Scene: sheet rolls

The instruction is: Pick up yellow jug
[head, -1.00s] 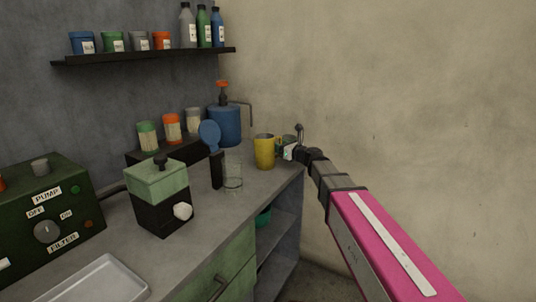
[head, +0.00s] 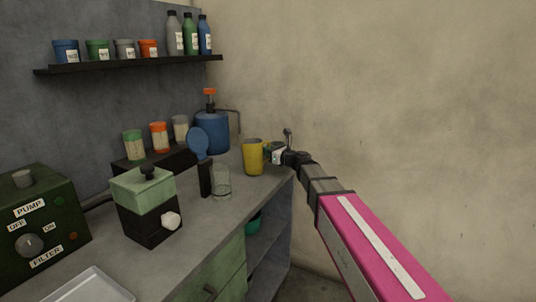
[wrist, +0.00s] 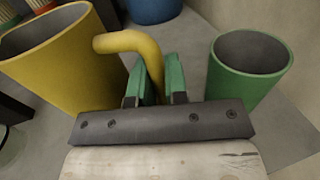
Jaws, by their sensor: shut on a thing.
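The yellow jug (head: 253,158) is at the right end of the grey counter, tilted slightly in the head view. In the wrist view the jug (wrist: 50,60) fills the left side, with its curved handle (wrist: 138,42) reaching toward my gripper. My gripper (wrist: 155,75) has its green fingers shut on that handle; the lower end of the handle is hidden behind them. In the head view my gripper (head: 275,152) is just right of the jug. I cannot tell whether the jug's base touches the counter.
A green cup (wrist: 250,65) stands close to the right of my fingers. A clear glass (head: 222,183) and a blue paddle-shaped thing (head: 198,142) are left of the jug. A blue pump container (head: 212,132) stands behind. The wall is close on the right.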

